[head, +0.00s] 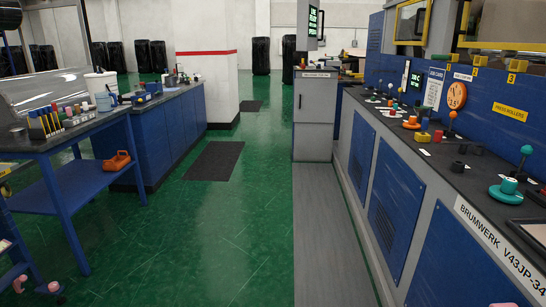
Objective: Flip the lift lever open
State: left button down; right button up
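Several levers and knobs stand on the dark control top of the machine at the right. A turquoise-knobbed lever (525,151) stands nearest, beside a round turquoise control (508,189). An orange-knobbed lever (453,115) stands further back, near an orange control (411,123). A blue-knobbed lever (417,103) and smaller controls stand beyond them. The small labels are unreadable, so I cannot tell which is the lift lever or whether it is open. I make out neither gripper. Small pinkish shapes at the lower left and bottom right edge are unclear.
The long blue machine (395,205) fills the right side. A grey strip (325,235) runs along its foot, ending at a grey cabinet (315,118). A blue workbench (75,148) with tools and an orange item (117,161) stands left. The green floor (215,240) between is clear, with dark mats.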

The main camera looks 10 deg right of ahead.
aim_at(438, 135)
jog(key=u, duration=0.05)
jog(key=i, duration=2.2)
jog(key=z, duration=1.7)
jog(key=i, duration=1.1)
jog(key=z, duration=1)
